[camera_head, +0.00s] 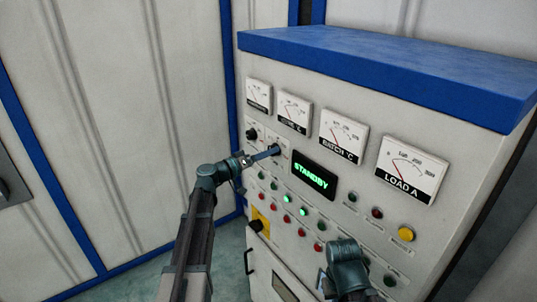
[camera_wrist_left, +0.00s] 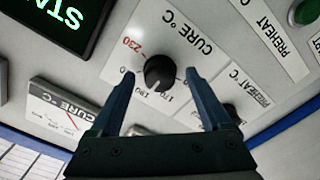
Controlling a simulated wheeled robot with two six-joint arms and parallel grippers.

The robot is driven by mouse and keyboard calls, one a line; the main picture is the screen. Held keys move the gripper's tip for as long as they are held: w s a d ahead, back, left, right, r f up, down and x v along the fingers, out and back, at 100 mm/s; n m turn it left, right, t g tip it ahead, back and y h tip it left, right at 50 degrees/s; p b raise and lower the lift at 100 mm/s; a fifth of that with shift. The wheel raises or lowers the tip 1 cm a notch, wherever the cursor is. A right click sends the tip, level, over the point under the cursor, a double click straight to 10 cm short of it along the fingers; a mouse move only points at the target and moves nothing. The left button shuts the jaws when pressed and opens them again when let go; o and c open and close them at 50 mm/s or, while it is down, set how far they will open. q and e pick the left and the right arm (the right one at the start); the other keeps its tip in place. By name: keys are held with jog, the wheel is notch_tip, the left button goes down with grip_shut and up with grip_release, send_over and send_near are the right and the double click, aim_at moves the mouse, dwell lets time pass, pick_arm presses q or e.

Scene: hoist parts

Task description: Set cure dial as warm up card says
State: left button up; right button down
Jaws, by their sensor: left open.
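The cure dial is a black round knob (camera_wrist_left: 160,72) on a white plate labelled CURE °C, with a red 230 and lower numbers around it. Its pointer setting is not clear. My left gripper (camera_wrist_left: 159,78) is open, with one finger on each side of the knob; contact cannot be told. In the head view, my left gripper (camera_head: 266,154) reaches the small knobs on the panel's left. A smaller knob on a PREHEAT °C plate (camera_wrist_left: 232,112) is beside the right finger in the wrist view. No warm up card can be read. My right gripper is not seen; only its arm shows.
The cabinet (camera_head: 440,225) has a row of meters (camera_head: 343,132) above a green STANDBY display (camera_head: 314,176). Several coloured lamps and buttons sit below, with a yellow button (camera_head: 406,234) at right. My right arm is in front of the lower panel.

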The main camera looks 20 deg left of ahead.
pick_arm(q)
jog(key=shift+w+d, duration=0.3)
grip_shut()
dwell(0.4)
